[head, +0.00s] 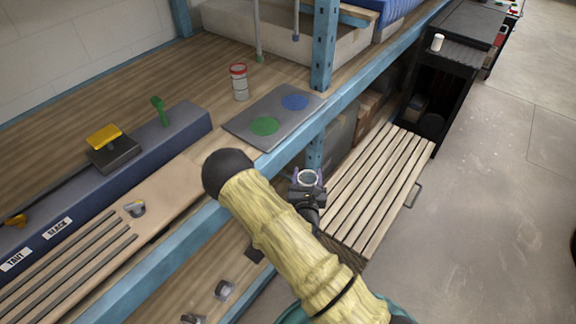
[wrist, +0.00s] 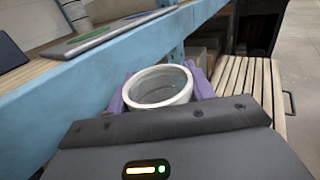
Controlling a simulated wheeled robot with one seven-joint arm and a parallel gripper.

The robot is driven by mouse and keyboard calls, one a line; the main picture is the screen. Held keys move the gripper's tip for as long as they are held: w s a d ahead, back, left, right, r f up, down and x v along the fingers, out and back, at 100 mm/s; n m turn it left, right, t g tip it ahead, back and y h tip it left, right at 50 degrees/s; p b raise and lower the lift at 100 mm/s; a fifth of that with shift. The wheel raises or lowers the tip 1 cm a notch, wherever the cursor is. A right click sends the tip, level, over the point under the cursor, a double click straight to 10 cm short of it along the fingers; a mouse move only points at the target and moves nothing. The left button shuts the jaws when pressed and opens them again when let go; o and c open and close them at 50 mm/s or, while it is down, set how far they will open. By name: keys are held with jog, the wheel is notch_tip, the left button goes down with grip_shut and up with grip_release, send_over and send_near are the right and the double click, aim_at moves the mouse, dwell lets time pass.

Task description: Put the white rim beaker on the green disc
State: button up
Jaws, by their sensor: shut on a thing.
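My gripper (head: 308,187) is shut on the white rim beaker (head: 308,177), over the slatted wooden surface and beside the blue shelf edge. In the wrist view the beaker (wrist: 158,88) shows its white rim and open, grey inside between the purple fingers; its lower part is hidden. The green disc (head: 265,126) lies on a dark grey board (head: 285,107) on the shelf, up and left of my gripper. Nothing stands on the disc. In the wrist view the disc (wrist: 90,36) shows only in part, at the upper left.
A blue disc (head: 295,102) is on the same board. A red rim beaker (head: 239,82) stands behind the board. A blue upright post (head: 323,45) rises at the board's right. A long dark blue box (head: 130,150) with yellow and green handles lies to the left.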

jog(key=w+d+f+n+y, duration=0.1)
jog(key=d+f+y, duration=0.1)
jog(key=d+f, duration=0.4)
jog(key=shift+w+f, duration=0.2)
jog(key=shift+f, duration=0.5)
jog(key=shift+d, duration=0.15)
